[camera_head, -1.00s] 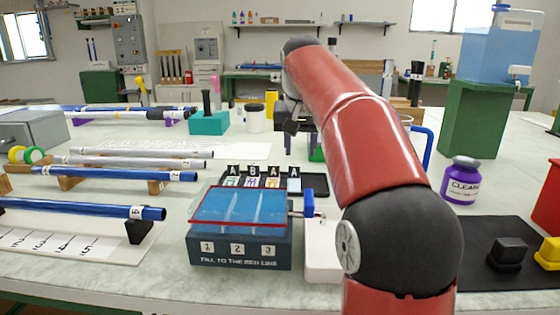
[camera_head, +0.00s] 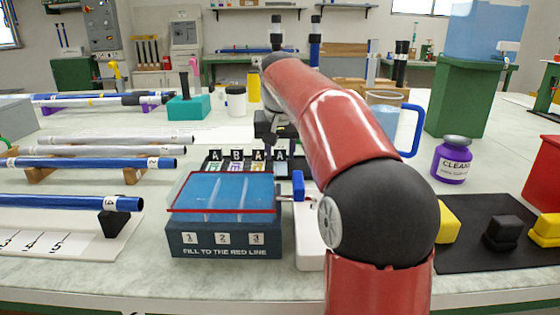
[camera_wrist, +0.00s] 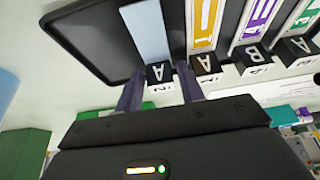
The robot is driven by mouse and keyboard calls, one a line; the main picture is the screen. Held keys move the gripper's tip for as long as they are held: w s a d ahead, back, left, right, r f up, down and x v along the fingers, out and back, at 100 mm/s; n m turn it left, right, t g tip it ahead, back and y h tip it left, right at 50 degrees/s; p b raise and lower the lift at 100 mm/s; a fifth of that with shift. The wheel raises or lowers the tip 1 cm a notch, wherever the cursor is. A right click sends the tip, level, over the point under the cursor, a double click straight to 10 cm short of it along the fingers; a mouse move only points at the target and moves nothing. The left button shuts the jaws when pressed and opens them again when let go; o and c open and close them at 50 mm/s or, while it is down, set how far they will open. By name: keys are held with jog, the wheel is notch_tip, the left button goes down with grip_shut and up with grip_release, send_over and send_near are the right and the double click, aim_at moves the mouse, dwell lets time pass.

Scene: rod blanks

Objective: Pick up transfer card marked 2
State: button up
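A black tray (camera_wrist: 68,28) holds several transfer cards, each with a black lettered tab. In the wrist view they are a light blue card (camera_wrist: 147,30) with tab A (camera_wrist: 160,72), an orange card (camera_wrist: 203,22) with tab A, a purple card (camera_wrist: 257,22) with tab B, and a green card (camera_wrist: 305,18) with tab A. Small marks below the tabs are too small to read, so I cannot tell which card is marked 2. My gripper (camera_wrist: 161,80) is open, its fingers on either side of the light blue card's tab. In the head view my gripper (camera_head: 275,142) is above the tray.
A blue-filled tank (camera_head: 225,238) with a red-edged lid stands in front of the tray. A white block (camera_head: 308,245) is beside it. Rods on stands (camera_head: 112,224) lie left. A purple cleaner bottle (camera_head: 452,160) and a black mat (camera_head: 470,255) are right.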

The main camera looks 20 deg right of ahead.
jog(key=c, duration=0.7)
